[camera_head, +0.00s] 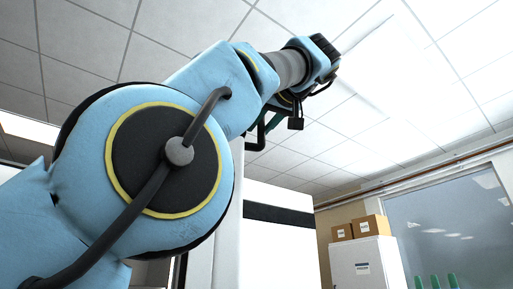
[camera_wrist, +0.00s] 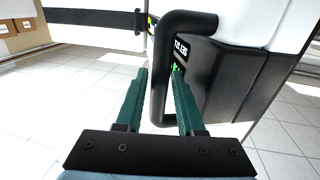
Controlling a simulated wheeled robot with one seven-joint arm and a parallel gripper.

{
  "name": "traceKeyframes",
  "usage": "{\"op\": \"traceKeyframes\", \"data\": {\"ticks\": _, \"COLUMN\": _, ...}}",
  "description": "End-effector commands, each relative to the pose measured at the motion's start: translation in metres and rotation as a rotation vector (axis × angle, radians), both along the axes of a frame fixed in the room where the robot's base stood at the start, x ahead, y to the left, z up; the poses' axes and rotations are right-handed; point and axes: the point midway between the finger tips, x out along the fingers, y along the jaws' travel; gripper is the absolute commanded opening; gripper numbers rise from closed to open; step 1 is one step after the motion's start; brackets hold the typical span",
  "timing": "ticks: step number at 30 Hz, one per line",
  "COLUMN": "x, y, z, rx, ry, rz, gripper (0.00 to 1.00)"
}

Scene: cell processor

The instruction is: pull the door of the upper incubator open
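A black bar handle (camera_wrist: 162,75) stands upright in the wrist view, its upper end bending right toward the incubator front. My gripper (camera_wrist: 160,72) has two green fingers, one on each side of the handle. The fingers are apart, with a visible gap between the left finger and the bar; contact on the right side is unclear. A dark panel (camera_wrist: 222,75) with a small lit green display lies behind and to the right, below a white surface (camera_wrist: 255,20).
A white cabinet (camera_head: 367,265) with cardboard boxes (camera_head: 370,227) on top stands at the right in the head view, near a window (camera_head: 445,225). A white unit with a black band (camera_head: 278,214) is behind my arm. Tiled floor (camera_wrist: 80,95) looks clear in the wrist view.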

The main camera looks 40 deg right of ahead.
Motion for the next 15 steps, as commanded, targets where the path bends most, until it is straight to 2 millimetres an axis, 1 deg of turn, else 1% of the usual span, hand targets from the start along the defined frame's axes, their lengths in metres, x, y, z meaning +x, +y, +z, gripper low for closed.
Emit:
{"op": "traceKeyframes", "data": {"ticks": 2, "x": -0.002, "y": 0.000, "z": 0.000, "rx": 0.000, "ry": 0.000, "rz": -0.001, "gripper": 0.37}}
{"op": "traceKeyframes", "data": {"ticks": 5, "x": -0.012, "y": 0.002, "z": 0.000, "rx": -0.001, "ry": -0.001, "rz": -0.004, "gripper": 0.37}}
{"op": "traceKeyframes", "data": {"ticks": 8, "x": -0.028, "y": 0.007, "z": -0.001, "rx": -0.002, "ry": 0.000, "rz": -0.006, "gripper": 0.37}}
{"op": "traceKeyframes", "data": {"ticks": 15, "x": -0.074, "y": 0.022, "z": 0.000, "rx": -0.001, "ry": -0.001, "rz": -0.004, "gripper": 0.37}}
